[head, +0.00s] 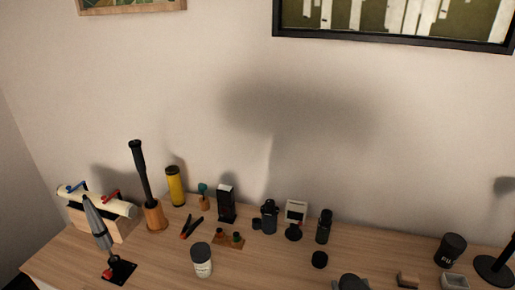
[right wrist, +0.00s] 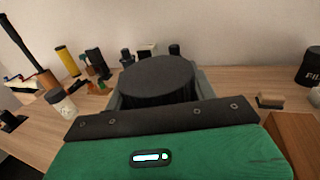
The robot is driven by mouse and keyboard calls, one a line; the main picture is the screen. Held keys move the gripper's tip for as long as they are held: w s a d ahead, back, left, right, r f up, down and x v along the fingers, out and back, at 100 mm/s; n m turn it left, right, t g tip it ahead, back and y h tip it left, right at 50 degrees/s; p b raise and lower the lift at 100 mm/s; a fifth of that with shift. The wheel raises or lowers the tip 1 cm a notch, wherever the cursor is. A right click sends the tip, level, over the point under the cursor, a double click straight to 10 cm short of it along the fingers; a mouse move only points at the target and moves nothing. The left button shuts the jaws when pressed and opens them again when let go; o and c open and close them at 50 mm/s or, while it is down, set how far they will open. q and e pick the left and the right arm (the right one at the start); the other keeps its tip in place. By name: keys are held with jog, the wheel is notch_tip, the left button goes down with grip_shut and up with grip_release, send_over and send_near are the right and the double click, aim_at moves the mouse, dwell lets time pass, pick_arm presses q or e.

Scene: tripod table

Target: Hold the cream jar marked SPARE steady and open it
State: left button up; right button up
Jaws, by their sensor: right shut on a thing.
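My right gripper (head: 350,284) shows only in part at the bottom edge of the head view. In the right wrist view its grey fingers are shut on either side of a wide round black lid (right wrist: 157,76) with a ribbed side. Whatever is under the lid is hidden, and no SPARE marking shows on it. A white jar with a dark lid (head: 202,261) stands upright on the table at left centre, apart from the gripper; it also shows in the right wrist view (right wrist: 60,104). Its label is too small to read. My left gripper is not in view.
A small black cylinder (head: 319,260) stands near the gripper. Several tools and bottles line the back of the wooden table (head: 270,270).

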jog(key=shift+a, duration=0.3)
